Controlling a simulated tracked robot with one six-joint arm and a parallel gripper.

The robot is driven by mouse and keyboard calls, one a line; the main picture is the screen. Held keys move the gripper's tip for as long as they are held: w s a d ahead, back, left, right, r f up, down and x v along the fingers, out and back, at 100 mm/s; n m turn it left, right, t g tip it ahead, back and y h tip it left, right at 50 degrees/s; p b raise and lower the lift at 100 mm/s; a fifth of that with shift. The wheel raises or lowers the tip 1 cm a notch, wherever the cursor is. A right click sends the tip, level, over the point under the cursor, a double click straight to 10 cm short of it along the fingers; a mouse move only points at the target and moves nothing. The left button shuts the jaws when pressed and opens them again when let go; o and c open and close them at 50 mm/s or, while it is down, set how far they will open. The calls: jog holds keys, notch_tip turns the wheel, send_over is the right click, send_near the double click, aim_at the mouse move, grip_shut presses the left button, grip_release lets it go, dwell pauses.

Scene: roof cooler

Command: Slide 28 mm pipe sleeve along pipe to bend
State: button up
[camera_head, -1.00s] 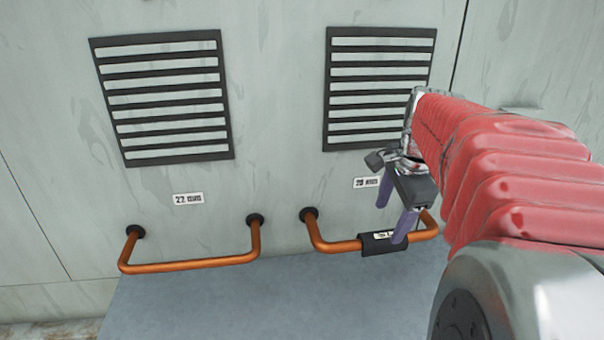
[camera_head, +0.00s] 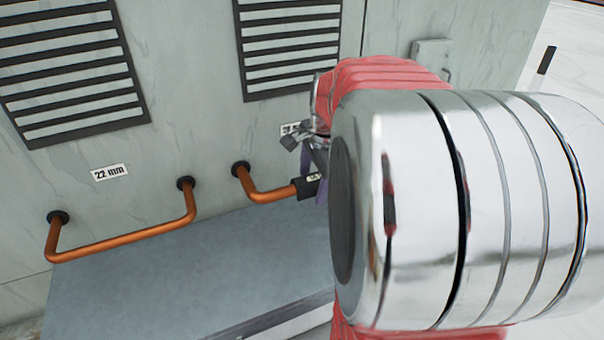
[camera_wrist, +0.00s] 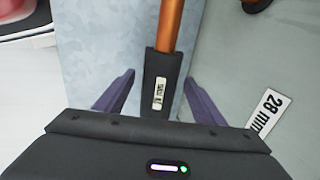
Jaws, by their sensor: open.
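The black pipe sleeve (camera_head: 308,186), with a small white label, sits around the right-hand copper pipe (camera_head: 265,194), a little right of that pipe's left bend. The pipe's right part is hidden behind my arm in the head view. In the wrist view the sleeve (camera_wrist: 159,85) lies between the two purple fingers of my gripper (camera_wrist: 160,76), with the copper pipe (camera_wrist: 171,25) running up from it. The fingers are open, one on each side, with visible gaps to the sleeve. In the head view my gripper (camera_head: 313,180) is at the sleeve, partly hidden by my arm.
A 28 mm label (camera_wrist: 267,115) is on the wall beside the pipe. The left copper pipe (camera_head: 125,240) has a 22 mm label (camera_head: 110,172) above it. Slatted vents (camera_head: 290,45) are higher up. A grey ledge (camera_head: 200,275) lies below the pipes.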

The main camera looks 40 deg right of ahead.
jog(key=shift+c, duration=0.4)
jog(key=c, duration=1)
jog(key=shift+d, duration=0.1)
jog(key=shift+c, duration=0.3)
jog(key=shift+d, duration=0.1)
jog(key=shift+s+d, duration=0.2)
jog(key=shift+d, duration=0.55)
jog(key=shift+s+d, duration=0.2)
jog(key=shift+d, duration=0.5)
jog(key=shift+s+d, duration=0.25)
jog(key=shift+d, duration=0.4)
jog(key=shift+s+d, duration=0.2)
jog(key=shift+d, duration=0.4)
jog(key=o, duration=1.1)
